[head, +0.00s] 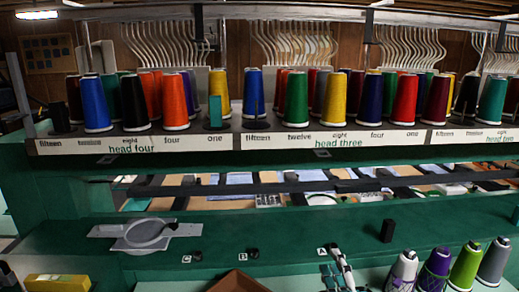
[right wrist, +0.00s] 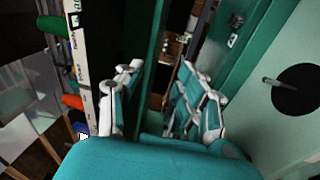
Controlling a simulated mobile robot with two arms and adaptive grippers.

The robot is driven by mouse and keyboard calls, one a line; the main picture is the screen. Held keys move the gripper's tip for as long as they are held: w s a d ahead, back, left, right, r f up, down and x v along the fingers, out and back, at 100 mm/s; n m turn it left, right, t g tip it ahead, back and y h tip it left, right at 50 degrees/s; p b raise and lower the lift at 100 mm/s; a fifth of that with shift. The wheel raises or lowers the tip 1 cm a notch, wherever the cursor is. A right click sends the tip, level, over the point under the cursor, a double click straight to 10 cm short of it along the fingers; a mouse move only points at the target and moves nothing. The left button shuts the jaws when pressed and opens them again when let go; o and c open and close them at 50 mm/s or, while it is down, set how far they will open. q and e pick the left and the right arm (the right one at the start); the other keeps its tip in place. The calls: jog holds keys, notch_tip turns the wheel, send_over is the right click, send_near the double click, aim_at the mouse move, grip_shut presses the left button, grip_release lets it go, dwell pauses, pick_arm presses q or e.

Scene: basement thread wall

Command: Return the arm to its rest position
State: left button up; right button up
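My right gripper (head: 338,268) shows at the bottom of the head view, right of centre, in front of the green ledge near the label A. In the right wrist view its two teal and white fingers (right wrist: 163,95) stand well apart with nothing between them. It is open and empty. A small dark and white piece at the bottom left edge of the head view looks like part of my left gripper (head: 9,274); most of it is cut off, so its fingers cannot be judged.
Several thread cones stand on the labelled rack (head: 330,140) at the back. A grey holder (head: 146,234) lies on the green ledge (head: 300,228) at left, a black block (head: 387,231) at right. Several cones (head: 436,268) stand front right, a yellow box (head: 57,281) front left.

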jog(key=s+d+f+m+g+h, duration=0.45)
jog(key=s+f+m+g, duration=0.5)
jog(key=f, duration=0.65)
jog(key=s+f+m+g+y, duration=0.1)
jog(key=s+f+m+g, duration=0.25)
jog(key=s, duration=0.55)
jog(key=s+f+m+g+y, duration=0.1)
jog(key=s+f+m+g, duration=0.25)
jog(key=s, duration=0.65)
notch_tip(320, 180, down, 29)
jog(key=s, duration=0.2)
jog(key=s+d+f+g, duration=0.2)
jog(key=s+f, duration=1.2)
jog(key=s, duration=0.2)
jog(key=shift+d, duration=0.4)
